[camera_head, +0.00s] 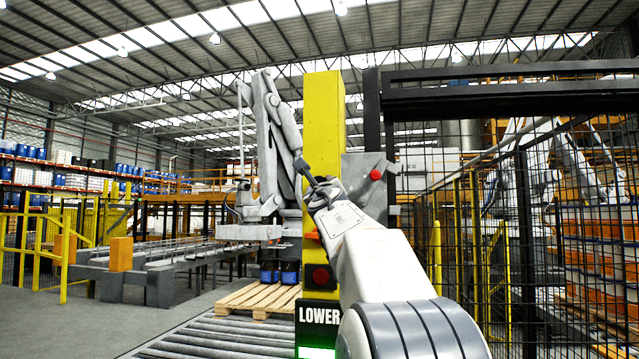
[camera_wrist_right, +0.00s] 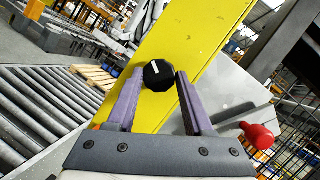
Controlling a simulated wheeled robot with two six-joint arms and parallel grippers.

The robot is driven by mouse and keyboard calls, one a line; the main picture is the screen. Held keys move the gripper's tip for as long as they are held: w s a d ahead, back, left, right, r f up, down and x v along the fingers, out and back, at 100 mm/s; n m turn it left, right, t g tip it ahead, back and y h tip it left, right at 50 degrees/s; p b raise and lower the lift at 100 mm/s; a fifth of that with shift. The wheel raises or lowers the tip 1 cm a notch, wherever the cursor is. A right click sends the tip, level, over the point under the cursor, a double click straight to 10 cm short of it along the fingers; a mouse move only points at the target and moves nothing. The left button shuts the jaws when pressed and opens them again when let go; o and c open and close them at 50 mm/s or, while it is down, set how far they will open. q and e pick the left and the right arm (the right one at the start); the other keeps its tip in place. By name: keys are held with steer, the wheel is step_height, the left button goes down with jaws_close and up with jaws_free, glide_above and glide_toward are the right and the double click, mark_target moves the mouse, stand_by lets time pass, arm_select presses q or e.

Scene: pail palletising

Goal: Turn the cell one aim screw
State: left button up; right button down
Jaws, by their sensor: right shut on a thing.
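The aim screw shows as a black faceted knob (camera_wrist_right: 158,80) with a white line across its face, in front of the yellow post (camera_wrist_right: 205,45). My right gripper (camera_wrist_right: 160,74) is shut on the knob, one finger on each side of it. In the head view my right arm comes up from the lower right and my right gripper (camera_head: 304,170) is at the yellow post (camera_head: 322,110); the knob cannot be made out there. My left gripper is not in view.
A wooden pallet (camera_head: 250,297) with blue pails lies on the roller conveyor (camera_head: 215,335). Black mesh fencing stands right.

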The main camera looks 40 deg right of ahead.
steer(key=shift+r+n+y+p, duration=0.1)
steer(key=shift+n+y+p, duration=0.45)
steer(key=shift+n, duration=0.55)
steer(key=shift+c, duration=1.5)
jaws_free()
steer(key=b+v, duration=0.3)
steer(key=v, duration=0.7)
steer(key=shift+s+b, duration=0.25)
steer(key=shift+b, duration=0.05)
steer(key=shift+a, duration=0.1)
